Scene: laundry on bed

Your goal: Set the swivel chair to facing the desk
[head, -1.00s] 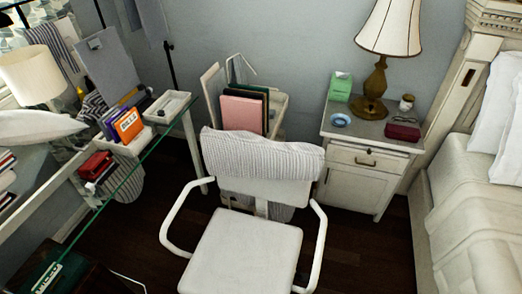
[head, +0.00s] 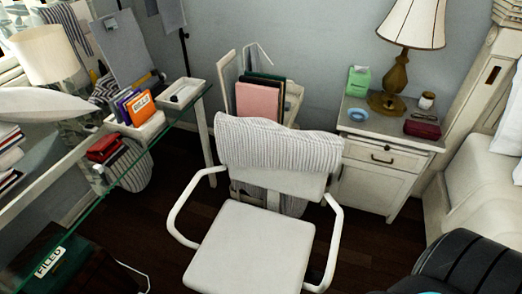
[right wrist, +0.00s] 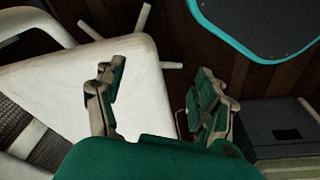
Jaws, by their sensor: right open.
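The white swivel chair (head: 250,248) stands in the middle of the head view. Its backrest, draped with a grey ribbed cloth (head: 280,145), is on the far side, and its seat extends toward me. The glass-topped desk (head: 112,178) is to the chair's left, so the chair does not face it. In the right wrist view my right gripper (right wrist: 160,100) is open and empty, with the white chair seat (right wrist: 50,85) behind and left of its fingers. Whether a finger touches the chair I cannot tell. My left gripper is not in view.
A white nightstand (head: 374,185) with a lamp (head: 395,80) stands right of the chair, beside the bed (head: 485,190). A file rack with folders (head: 258,105) stands behind the chair. Dark wooden floor (head: 165,190) shows between desk and chair.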

